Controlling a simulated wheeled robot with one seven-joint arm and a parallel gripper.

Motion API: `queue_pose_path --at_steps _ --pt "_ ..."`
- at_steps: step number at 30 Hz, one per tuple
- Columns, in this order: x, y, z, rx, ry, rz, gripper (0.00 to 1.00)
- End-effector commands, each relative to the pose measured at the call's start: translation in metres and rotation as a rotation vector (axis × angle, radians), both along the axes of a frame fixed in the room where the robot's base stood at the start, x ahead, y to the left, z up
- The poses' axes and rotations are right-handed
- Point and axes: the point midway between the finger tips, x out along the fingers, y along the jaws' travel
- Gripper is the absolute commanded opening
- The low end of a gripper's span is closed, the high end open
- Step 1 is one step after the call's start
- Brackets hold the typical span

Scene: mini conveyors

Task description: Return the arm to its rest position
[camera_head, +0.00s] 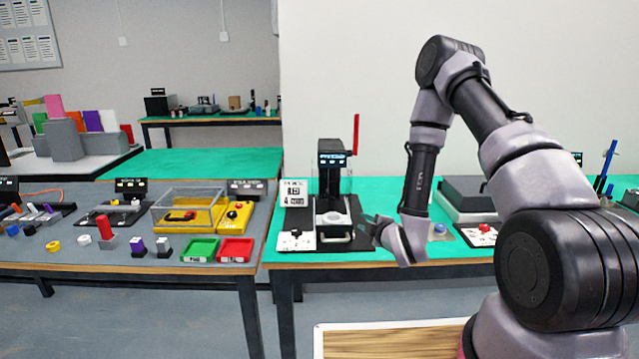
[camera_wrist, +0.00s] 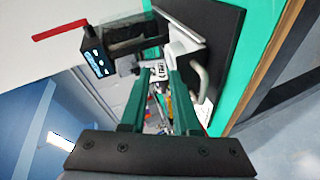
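My gripper (camera_wrist: 160,85) shows two green fingers in the wrist view, standing apart with nothing between them. In the head view my arm rises at the right, bends at the top and hangs down, so the gripper (camera_head: 372,226) is in front of the right table, beside the black machine. The black machine (camera_head: 331,178) has a lit display and a red lever (camera_head: 356,134). In the wrist view the machine (camera_wrist: 97,62) appears tilted at the upper left. In the head view the fingers are small and partly hidden by my wrist.
The left table (camera_head: 120,262) holds green (camera_head: 199,250) and red (camera_head: 236,250) trays, a clear-covered yellow box (camera_head: 188,210) and several small blocks. On the right table, a red-button panel (camera_head: 482,235) and a blue-button plate (camera_head: 440,231) lie near my arm. A wooden surface (camera_head: 390,343) is at front.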

Motion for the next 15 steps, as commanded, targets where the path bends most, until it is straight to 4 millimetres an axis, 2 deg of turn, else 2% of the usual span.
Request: queue_pose_path --at_steps 1,7,11,15 --pt "0.012 -0.008 0.021 0.038 0.016 -0.036 0.30" --pt "0.037 -0.037 0.084 0.216 0.140 -0.187 0.30" --pt "0.040 -0.054 0.127 0.337 0.219 -0.287 0.30" --pt "0.031 -0.069 0.174 0.470 0.300 -0.395 0.30"
